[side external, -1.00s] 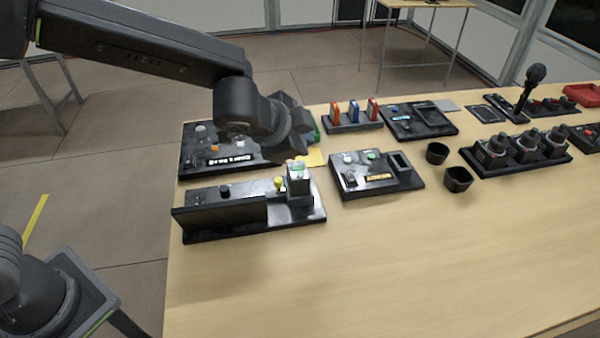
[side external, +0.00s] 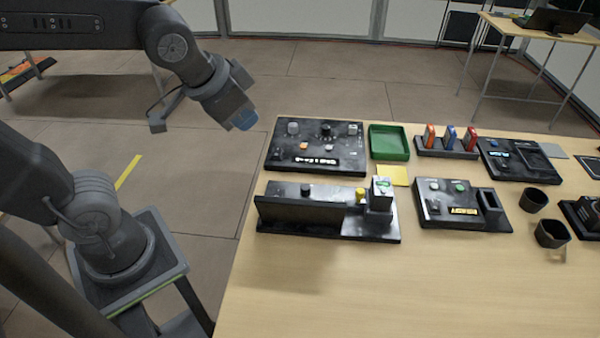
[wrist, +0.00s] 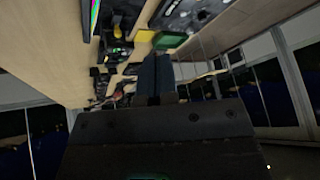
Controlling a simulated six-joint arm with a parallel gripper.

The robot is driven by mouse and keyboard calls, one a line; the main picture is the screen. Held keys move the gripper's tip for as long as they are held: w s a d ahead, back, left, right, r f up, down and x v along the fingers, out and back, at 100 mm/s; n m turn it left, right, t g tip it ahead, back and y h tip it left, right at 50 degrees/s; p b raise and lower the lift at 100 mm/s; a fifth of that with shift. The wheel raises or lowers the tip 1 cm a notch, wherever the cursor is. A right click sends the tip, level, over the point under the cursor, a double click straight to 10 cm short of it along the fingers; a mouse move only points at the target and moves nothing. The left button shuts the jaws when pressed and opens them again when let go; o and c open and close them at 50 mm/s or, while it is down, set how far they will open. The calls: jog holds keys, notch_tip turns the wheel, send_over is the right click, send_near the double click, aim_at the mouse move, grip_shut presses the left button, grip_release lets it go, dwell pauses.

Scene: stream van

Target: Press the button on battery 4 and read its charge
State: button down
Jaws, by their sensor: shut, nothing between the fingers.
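My gripper (side external: 243,118) hangs in the air past the left edge of the table, left of the nearest black panels. Its blue-grey fingers are together and empty; they also show closed in the wrist view (wrist: 156,75). I cannot pick out battery 4 or its button: no number is readable. A grey-white block (side external: 382,190) with a green mark stands upright on the right end of a long black fixture (side external: 305,212), with a yellow knob (side external: 360,193) beside it. An orange, a blue and a red upright piece (side external: 450,138) stand in a black rack (side external: 432,153). No charge reading is legible.
A black panel with knobs (side external: 287,155) lies behind the long fixture. A green tray (side external: 403,143), yellow note (side external: 393,176), button panel (side external: 440,213) and two black cups (side external: 551,233) lie to the right. The table's front is clear.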

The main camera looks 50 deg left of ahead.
jog(key=s+f+n, duration=0.1)
jog(key=s, duration=0.5)
jog(key=shift+a+n+g+h, duration=0.3)
jog(key=shift+a+n+g, duration=0.05)
jog(key=shift+n+g, duration=0.05)
jog(key=shift+w, duration=0.1)
dwell(2.1)
